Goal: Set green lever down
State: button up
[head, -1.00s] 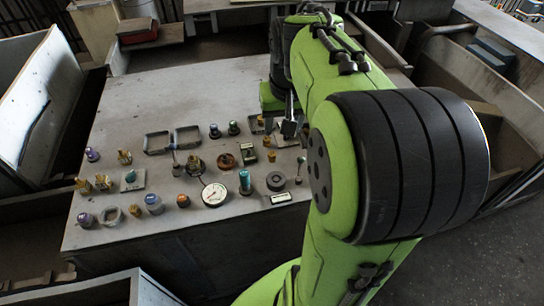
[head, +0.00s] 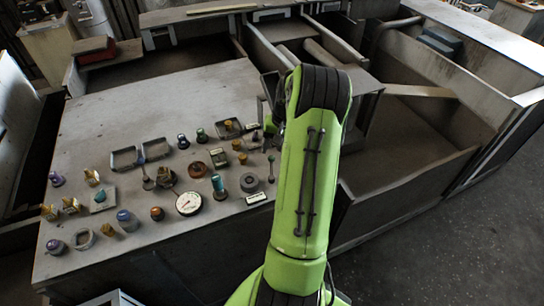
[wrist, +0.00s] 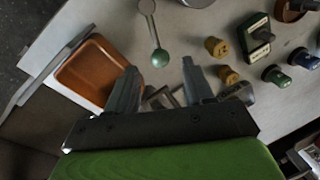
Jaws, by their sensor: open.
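The green lever (wrist: 150,30) shows in the wrist view as a thin metal rod with a green ball knob, standing on the panel table just beyond my fingertips. In the head view the lever (head: 271,168) is small, near the right edge of the table, close to my arm. My gripper (wrist: 161,78) is open, with one finger on each side of the picture and the green knob ahead of the gap, apart from both fingers. No lever is held. In the head view my gripper is mostly hidden behind my arm.
Yellow knobs (wrist: 216,46) and a green-framed switch (wrist: 254,35) stand to the right of the lever. An orange tray (wrist: 90,72) lies left of my fingers. A round gauge (head: 188,203) and several controls crowd the table (head: 150,105); its far part is clear.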

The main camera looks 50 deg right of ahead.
aim_at(272, 156)
jog(key=f, duration=0.3)
jog(key=shift+w+a+f, duration=0.25)
jog(key=shift+w+f, duration=0.1)
jog(key=shift+f, duration=0.05)
grip_shut()
